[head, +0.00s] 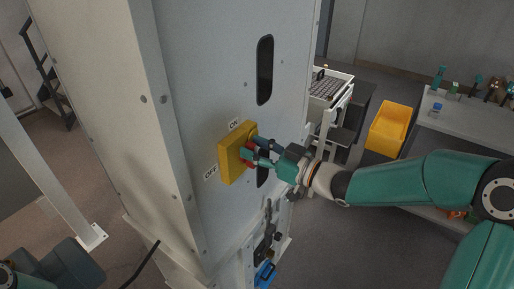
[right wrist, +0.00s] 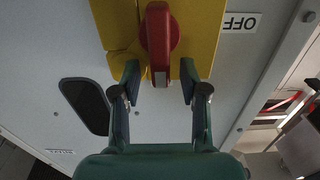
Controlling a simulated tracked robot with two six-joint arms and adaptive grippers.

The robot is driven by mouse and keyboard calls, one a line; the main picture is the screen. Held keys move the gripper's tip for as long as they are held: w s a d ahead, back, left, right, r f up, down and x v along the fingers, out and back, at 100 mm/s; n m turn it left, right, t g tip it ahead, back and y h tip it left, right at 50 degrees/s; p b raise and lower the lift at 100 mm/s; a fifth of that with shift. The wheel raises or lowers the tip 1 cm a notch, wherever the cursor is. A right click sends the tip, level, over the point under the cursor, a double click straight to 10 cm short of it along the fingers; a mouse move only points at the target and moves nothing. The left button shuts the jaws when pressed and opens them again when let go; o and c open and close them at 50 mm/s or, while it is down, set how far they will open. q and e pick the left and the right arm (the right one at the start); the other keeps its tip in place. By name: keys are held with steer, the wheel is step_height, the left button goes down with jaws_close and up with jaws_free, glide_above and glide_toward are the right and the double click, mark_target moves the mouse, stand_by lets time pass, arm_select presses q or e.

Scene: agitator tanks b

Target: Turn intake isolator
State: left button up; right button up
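The intake isolator is a yellow box (head: 235,152) on the side of a grey cabinet, with an ON label (head: 234,124) above it and an OFF label (head: 210,172) at its lower left. Its red handle (right wrist: 159,45) shows clearly in the right wrist view; in the head view my gripper partly hides it. My right gripper (head: 252,150) is at the handle. In the right wrist view its fingers (right wrist: 159,72) are open, one on each side of the handle's end, with a gap on both sides. My left gripper does not show.
The cabinet (head: 195,70) has dark oval slots (head: 264,70) near the isolator. Below are a dark lever (head: 266,235) and a blue part (head: 264,274). A white cart (head: 335,88), a yellow bin (head: 389,127) and a workbench (head: 460,120) stand to the right.

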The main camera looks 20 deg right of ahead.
mark_target(235, 163)
jaws_close()
steer(key=shift+s+f+n+b, duration=0.15)
steer(key=shift+n+b, duration=0.25)
steer(key=shift+b, duration=0.4)
steer(key=n+b, duration=0.4)
steer(key=b, duration=0.1)
steer(key=s+a+f+n+b, duration=0.1)
steer(key=n+b, duration=0.3)
steer(key=b, duration=0.1)
steer(key=a+f+n+b, duration=0.1)
steer(key=n+b, duration=0.3)
steer(key=b, duration=0.1)
steer(key=shift+s+a+f+n+b, duration=0.25)
steer(key=shift+s+n+b, duration=0.05)
steer(key=shift+s+b, duration=0.1)
steer(key=shift+a+f+n+b, duration=0.1)
steer(key=shift+f+n+b, duration=0.2)
steer(key=shift+n+b, duration=0.75)
steer(key=shift+a+f+n+b, duration=0.1)
steer(key=shift+f+n+b, duration=0.2)
steer(key=shift+n+b, duration=0.75)
steer(key=shift+n, duration=0.3)
steer(key=shift+o, duration=0.4)
jaws_free()
steer(key=shift+s, duration=0.1)
steer(key=shift+r, duration=0.1)
